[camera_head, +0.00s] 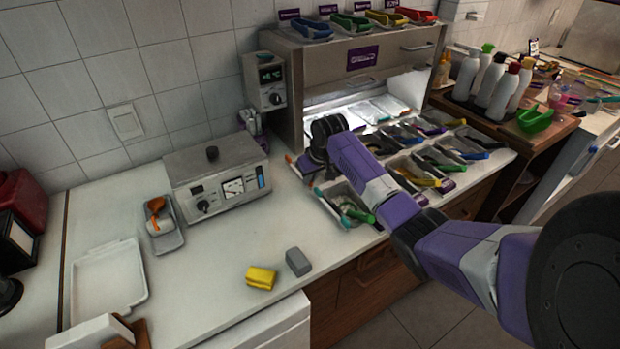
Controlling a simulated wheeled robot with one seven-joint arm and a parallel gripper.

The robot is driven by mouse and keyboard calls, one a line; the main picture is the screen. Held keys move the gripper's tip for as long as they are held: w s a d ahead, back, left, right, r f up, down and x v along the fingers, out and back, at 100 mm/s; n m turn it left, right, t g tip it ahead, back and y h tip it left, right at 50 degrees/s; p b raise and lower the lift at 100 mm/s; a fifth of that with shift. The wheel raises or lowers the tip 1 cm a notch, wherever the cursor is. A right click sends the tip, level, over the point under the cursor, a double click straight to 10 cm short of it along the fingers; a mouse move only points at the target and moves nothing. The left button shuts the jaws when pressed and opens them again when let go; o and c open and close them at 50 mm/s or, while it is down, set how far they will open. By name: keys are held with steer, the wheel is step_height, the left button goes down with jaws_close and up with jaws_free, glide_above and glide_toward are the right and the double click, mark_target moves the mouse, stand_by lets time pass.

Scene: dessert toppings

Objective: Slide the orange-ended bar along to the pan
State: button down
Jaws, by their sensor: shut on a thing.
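My gripper (306,168) is at the left front corner of the topping station, low over the counter, with the purple arm reaching in from the right. It is shut on a thin bar; a small orange end (289,158) pokes out on the left of the jaws. Most of the bar and the fingertips are hidden by the gripper and wrist. Several topping pans stand in rows to the right; the near one (335,210) holds teal- and green-handled utensils. I cannot tell which pan the task names.
A grey warmer box (215,180) stands left of the gripper. A yellow sponge (261,278) and a grey block (298,262) lie at the counter's front. A white tray (75,290) is at left. Bottles (490,80) stand at right. The middle counter is clear.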

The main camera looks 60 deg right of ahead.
steer(key=s+d+b, duration=0.1)
steer(key=s+d, duration=0.1)
steer(key=d, duration=0.2)
steer(key=s+d+b, duration=0.1)
steer(key=s+d, duration=0.2)
steer(key=d, duration=0.1)
steer(key=s+d+b, duration=0.1)
steer(key=s+d, duration=0.1)
steer(key=d, duration=0.2)
steer(key=shift+s+d, duration=0.1)
steer(key=shift+s, duration=0.1)
steer(key=c, duration=1.5)
jaws_free()
steer(key=shift+v, duration=3.9)
